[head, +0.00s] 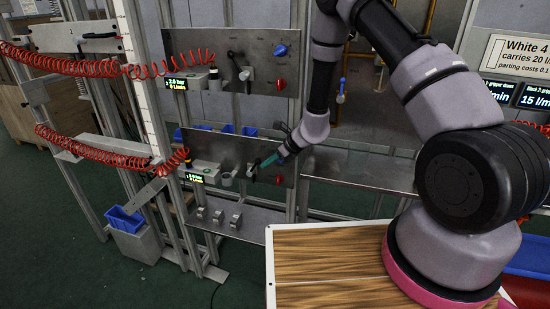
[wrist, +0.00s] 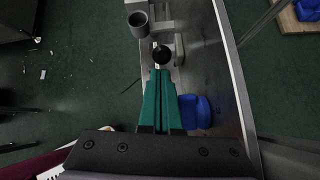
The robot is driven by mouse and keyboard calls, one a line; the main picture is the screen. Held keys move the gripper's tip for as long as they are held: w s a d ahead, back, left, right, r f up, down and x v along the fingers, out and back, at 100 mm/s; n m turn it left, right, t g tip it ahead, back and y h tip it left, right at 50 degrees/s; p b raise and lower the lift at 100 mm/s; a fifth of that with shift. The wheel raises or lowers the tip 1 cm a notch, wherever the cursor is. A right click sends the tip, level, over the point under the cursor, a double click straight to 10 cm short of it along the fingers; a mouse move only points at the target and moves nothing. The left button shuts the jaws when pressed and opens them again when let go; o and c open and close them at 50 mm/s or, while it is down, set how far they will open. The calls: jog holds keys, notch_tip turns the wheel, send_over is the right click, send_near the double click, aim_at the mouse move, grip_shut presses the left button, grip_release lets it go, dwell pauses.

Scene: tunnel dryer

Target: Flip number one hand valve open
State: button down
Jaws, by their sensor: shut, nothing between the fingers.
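My gripper (head: 266,161) is at the lower grey panel (head: 214,146), its teal fingers shut and empty. In the wrist view the fingertips (wrist: 160,71) point at a black ball knob (wrist: 162,55) on a grey fitting, which looks like the hand valve's lever. The knob is right at the tips; I cannot tell whether they touch. In the head view the lower lever (head: 250,172) is small and partly covered by the gripper. The upper panel (head: 200,44) has a similar black-knobbed lever (head: 237,63). I cannot read which valve is number one.
A grey cup (wrist: 138,24) sits beside the knob. Red coiled hoses (head: 95,150) hang at left. A shelf (head: 240,219) with small metal fittings runs below the lower panel. A wood-topped table (head: 325,262) stands in front.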

aim_at(254, 167)
jog(key=shift+x, duration=1.05)
jog(key=shift+a+r, duration=0.1)
jog(key=shift+a, duration=0.05)
